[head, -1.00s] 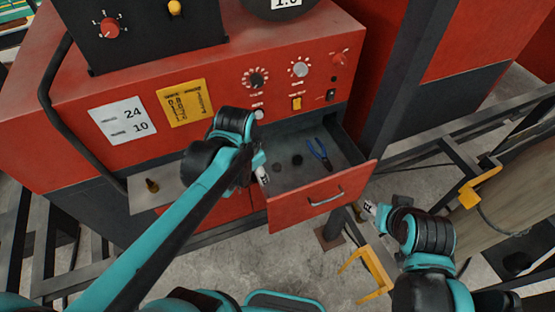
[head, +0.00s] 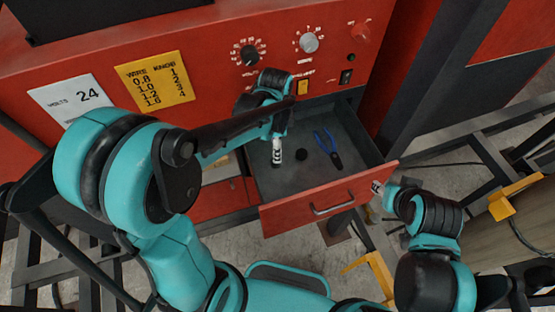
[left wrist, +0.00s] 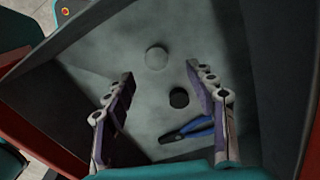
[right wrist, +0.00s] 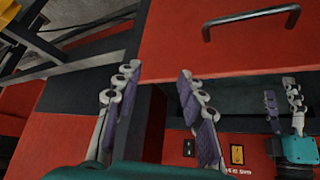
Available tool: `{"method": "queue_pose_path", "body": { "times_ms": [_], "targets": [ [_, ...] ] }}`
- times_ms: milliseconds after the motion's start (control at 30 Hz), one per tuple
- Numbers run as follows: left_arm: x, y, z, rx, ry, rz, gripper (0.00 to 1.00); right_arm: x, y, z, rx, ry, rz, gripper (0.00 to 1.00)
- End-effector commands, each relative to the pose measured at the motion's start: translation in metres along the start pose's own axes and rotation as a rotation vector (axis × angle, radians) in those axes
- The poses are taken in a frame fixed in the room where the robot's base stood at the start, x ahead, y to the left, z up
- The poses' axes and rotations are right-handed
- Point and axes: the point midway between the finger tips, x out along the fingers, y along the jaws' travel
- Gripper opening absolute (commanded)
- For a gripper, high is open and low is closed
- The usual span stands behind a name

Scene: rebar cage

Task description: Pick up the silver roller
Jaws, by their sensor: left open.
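The silver roller (left wrist: 157,57) is a pale round piece on the drawer floor in the left wrist view. It lies beyond and between my left fingertips, apart from them. In the head view I cannot make it out, and my left gripper (head: 277,160) probably covers it. The left gripper is open and empty, pointing down into the drawer, and its fingers also show in the left wrist view (left wrist: 164,82). A black roller (left wrist: 179,97) lies nearer the right finger. My right gripper (head: 378,188) is open and empty outside the drawer's right front corner.
The open red drawer (head: 345,197) has walls close around my left gripper. Blue-handled pliers (head: 328,148) lie on its right side. The red machine panel with knobs (head: 309,43) rises behind. A yellow clamp (head: 370,270) stands below the drawer.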

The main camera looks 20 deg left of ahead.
Motion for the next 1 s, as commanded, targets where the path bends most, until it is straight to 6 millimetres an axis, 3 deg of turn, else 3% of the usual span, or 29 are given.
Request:
{"method": "queue_pose_path", "body": {
  "times_ms": [400, 700, 767, 933, 1000],
  "targets": [
    [0.058, 0.003, 0.000, -0.002, 0.000, -0.001, 0.56, 0.010, 0.000, 0.007, 0.000, 0.000, 0.000, 0.40],
    [0.063, 0.003, 0.001, -0.002, 0.000, -0.001, 0.56, 0.010, 0.000, 0.007, 0.000, 0.000, 0.000, 0.40],
    [0.063, 0.003, 0.001, -0.002, 0.000, -0.001, 0.45, 0.010, 0.000, 0.007, 0.000, 0.000, 0.000, 0.40],
    [0.063, 0.003, 0.001, -0.002, 0.000, -0.001, 0.00, 0.010, 0.000, 0.007, 0.000, 0.000, 0.000, 0.40],
    [0.063, 0.003, 0.000, -0.002, 0.000, -0.001, 0.00, 0.011, 0.000, 0.007, 0.000, 0.000, 0.000, 0.40]
  ]
}}
